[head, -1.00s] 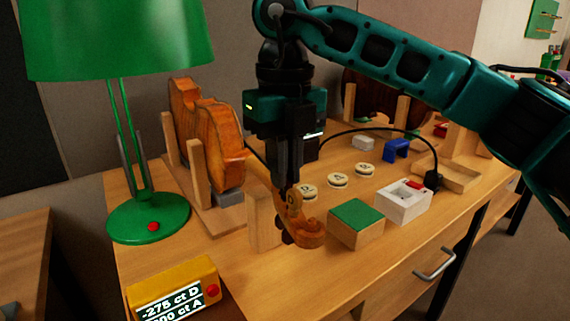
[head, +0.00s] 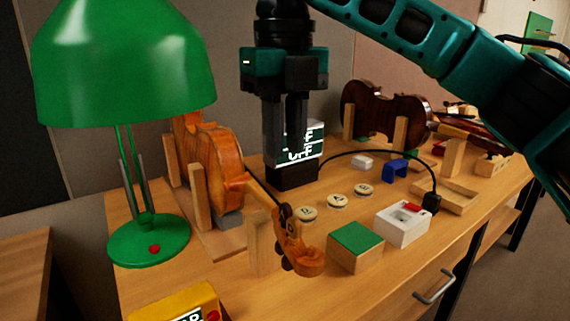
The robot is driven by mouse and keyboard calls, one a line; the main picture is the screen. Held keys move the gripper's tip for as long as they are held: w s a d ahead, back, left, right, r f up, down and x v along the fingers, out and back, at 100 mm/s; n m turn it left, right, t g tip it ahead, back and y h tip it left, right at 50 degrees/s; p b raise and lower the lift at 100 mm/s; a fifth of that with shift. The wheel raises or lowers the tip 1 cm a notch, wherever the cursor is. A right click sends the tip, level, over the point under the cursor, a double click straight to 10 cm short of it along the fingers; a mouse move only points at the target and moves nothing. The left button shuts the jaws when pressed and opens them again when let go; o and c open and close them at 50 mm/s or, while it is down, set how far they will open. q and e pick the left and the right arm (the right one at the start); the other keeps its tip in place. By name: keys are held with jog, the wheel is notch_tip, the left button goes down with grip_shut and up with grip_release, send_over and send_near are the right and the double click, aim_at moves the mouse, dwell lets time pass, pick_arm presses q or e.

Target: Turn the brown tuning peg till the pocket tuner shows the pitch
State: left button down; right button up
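The orange-brown violin (head: 213,155) lies on its side in a wooden cradle, its scroll (head: 302,256) toward me. Dark tuning pegs (head: 286,212) show at the pegbox; I cannot tell which is the brown one. My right gripper (head: 283,158) hangs above and behind the scroll, apart from it, fingers slightly parted and empty. A yellow box with a red button (head: 190,304), likely the pocket tuner, is cut off at the bottom left; its reading is mostly out of frame. A black display (head: 293,176) behind the fingers seems to read off. My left gripper is not in view.
A green lamp (head: 150,240) stands at the left. Round lettered discs (head: 337,201), a green-topped block (head: 355,240) and a white box (head: 402,224) with a cable lie right of the scroll. A dark violin (head: 385,112) stands behind.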

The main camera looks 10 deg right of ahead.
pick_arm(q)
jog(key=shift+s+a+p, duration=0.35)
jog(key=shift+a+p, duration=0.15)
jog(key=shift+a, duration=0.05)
pick_arm(e)
notch_tip(320, 180, up, 4)
jog(key=shift+r, duration=0.1)
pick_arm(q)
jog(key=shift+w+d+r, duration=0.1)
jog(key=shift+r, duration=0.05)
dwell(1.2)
